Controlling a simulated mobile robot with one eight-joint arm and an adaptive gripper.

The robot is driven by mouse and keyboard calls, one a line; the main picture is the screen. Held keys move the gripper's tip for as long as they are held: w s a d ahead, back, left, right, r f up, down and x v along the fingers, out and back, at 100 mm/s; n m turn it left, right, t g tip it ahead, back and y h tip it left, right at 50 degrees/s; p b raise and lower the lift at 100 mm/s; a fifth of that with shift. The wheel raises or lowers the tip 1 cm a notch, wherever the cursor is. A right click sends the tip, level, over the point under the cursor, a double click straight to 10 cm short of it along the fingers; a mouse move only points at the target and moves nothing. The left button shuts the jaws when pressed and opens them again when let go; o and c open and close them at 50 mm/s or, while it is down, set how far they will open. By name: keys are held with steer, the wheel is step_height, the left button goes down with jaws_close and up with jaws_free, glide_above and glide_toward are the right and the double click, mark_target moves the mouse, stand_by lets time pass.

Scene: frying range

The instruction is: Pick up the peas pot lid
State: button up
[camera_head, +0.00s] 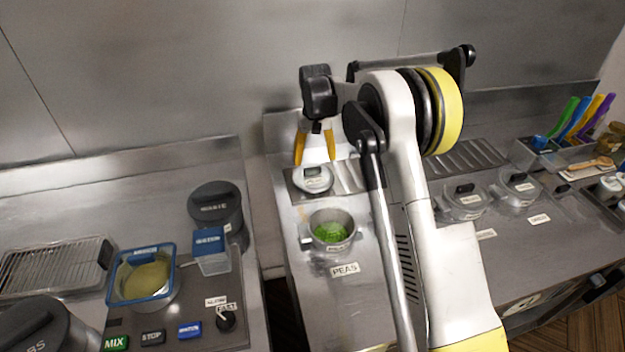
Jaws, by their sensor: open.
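The peas pot (348,240) stands uncovered on the steel counter, with green peas (330,232) inside and a PEAS label in front. A round grey lid (313,184) with a dark knob and a small label lies behind the pot, at the left of a slatted rack. The lid's label is too small to read. My gripper (315,160) is open, with its yellow fingers pointing down just above and behind the lid. The fingers look spread to either side of the lid's knob. I cannot tell whether they touch it.
My arm hides the counter right of the peas pot. Lidded pots (462,203) and (518,190) stand further right, near colored-handled utensils (575,118). At left are a dark canister (216,207), a blue-rimmed container (145,275) and a wire rack (58,265).

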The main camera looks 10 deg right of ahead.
mark_target(313, 169)
steer(key=f, duration=0.1)
steer(key=f+b, duration=0.1)
steer(key=f, duration=0.3)
steer(key=shift+s+a+b, duration=0.1)
steer(key=shift+a+b, duration=0.25)
steer(key=shift+b, duration=0.05)
steer(key=shift+r, duration=0.1)
steer(key=c, duration=1.3)
steer(key=shift+r, duration=0.15)
